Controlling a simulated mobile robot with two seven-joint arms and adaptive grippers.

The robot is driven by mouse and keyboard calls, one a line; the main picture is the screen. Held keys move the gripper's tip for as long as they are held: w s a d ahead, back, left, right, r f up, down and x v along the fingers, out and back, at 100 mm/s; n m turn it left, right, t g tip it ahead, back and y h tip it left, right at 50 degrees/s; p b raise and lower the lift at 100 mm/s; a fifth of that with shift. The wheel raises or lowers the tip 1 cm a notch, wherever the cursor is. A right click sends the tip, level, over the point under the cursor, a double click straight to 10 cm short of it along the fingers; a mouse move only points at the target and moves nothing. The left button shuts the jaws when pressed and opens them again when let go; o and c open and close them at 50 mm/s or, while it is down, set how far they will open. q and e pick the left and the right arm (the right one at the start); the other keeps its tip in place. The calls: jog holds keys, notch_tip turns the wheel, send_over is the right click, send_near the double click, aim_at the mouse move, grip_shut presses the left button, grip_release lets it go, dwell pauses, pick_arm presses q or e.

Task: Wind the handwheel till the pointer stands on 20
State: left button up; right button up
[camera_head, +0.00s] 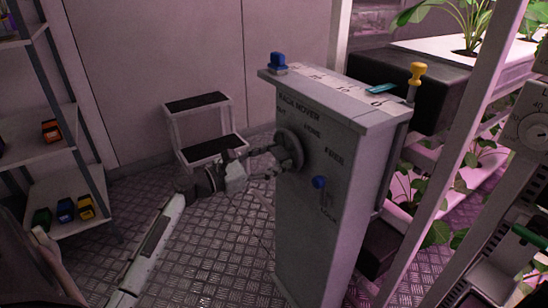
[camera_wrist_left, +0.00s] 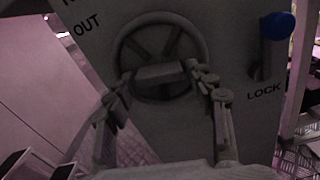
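The handwheel (camera_head: 296,146) is a dark spoked ring on the front of the grey rack mover cabinet (camera_head: 325,215). It fills the upper middle of the left wrist view (camera_wrist_left: 205,42). My left gripper (camera_head: 274,160) is at the wheel. In the left wrist view its fingertips (camera_wrist_left: 160,74) stand at either end of a pale grey block in front of the wheel; whether they press on it I cannot tell. A teal pointer (camera_head: 382,88) lies by the scale on the cabinet top, near the 0 end. My right gripper is not in view.
A blue-knobbed lever (camera_head: 319,183) marked LOCK sits right of and below the wheel. A blue knob (camera_head: 277,61) and a yellow knob (camera_head: 417,74) stand on top. A step stool (camera_head: 203,128) is behind, shelves (camera_head: 62,205) at left, plant racks at right.

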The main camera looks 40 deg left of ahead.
pick_arm(q)
jog(key=shift+o, duration=0.7)
jog(key=v, duration=1.2)
jog(key=shift+a, duration=0.1)
